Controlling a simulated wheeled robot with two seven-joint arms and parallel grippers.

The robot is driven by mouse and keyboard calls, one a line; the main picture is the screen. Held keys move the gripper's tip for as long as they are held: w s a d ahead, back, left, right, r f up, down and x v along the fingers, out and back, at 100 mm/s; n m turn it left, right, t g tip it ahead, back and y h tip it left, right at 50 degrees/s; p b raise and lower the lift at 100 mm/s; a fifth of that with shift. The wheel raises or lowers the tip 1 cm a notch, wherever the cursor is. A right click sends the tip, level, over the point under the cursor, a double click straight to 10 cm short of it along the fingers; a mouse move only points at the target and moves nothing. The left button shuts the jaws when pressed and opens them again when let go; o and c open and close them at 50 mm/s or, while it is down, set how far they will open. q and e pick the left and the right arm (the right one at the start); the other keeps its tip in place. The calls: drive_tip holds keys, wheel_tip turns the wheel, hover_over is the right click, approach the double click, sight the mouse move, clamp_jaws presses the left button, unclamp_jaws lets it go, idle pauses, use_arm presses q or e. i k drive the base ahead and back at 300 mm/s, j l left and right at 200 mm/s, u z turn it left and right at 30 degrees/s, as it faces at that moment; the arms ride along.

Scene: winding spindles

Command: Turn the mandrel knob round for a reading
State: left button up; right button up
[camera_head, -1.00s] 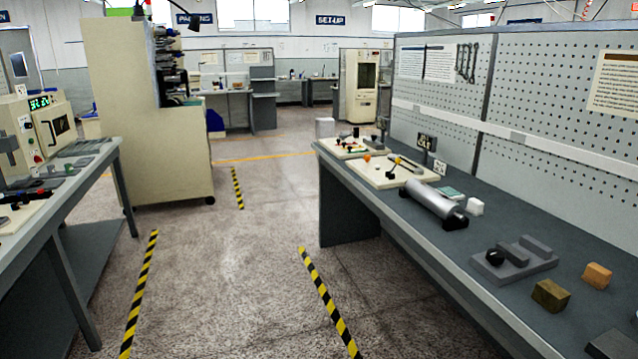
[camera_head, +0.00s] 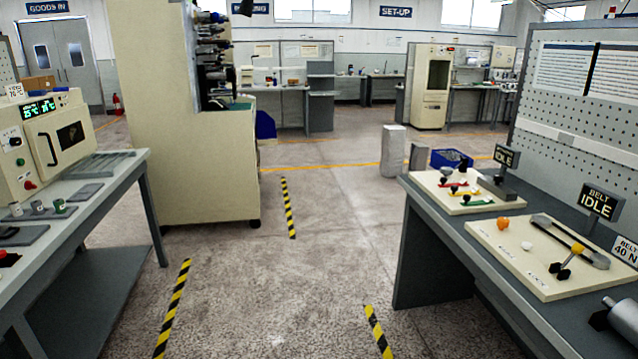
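Neither of my grippers is in view. No knob can be surely told as the mandrel knob. A grey metal cylinder (camera_head: 627,312) lies at the bottom right on the right bench, cut off by the picture edge, with a black part (camera_head: 599,319) at its left. A sign reading BELT IDLE (camera_head: 602,202) stands beside the board.
A second board (camera_head: 455,199) with several levers sits at the bench's far end. The left bench (camera_head: 95,205) holds a cream machine (camera_head: 45,145) with a green display. A tall cream cabinet (camera_head: 150,120) stands behind it. The floor (camera_head: 290,290) between the benches is clear, with striped tape.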

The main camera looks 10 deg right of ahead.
sight(445, 170)
drive_tip(key=i+z, duration=0.1)
drive_tip(key=i, duration=0.65)
drive_tip(key=i+j, duration=0.15)
drive_tip(key=i, duration=0.55)
drive_tip(key=i+j+z, duration=0.15)
drive_tip(key=i, duration=0.6)
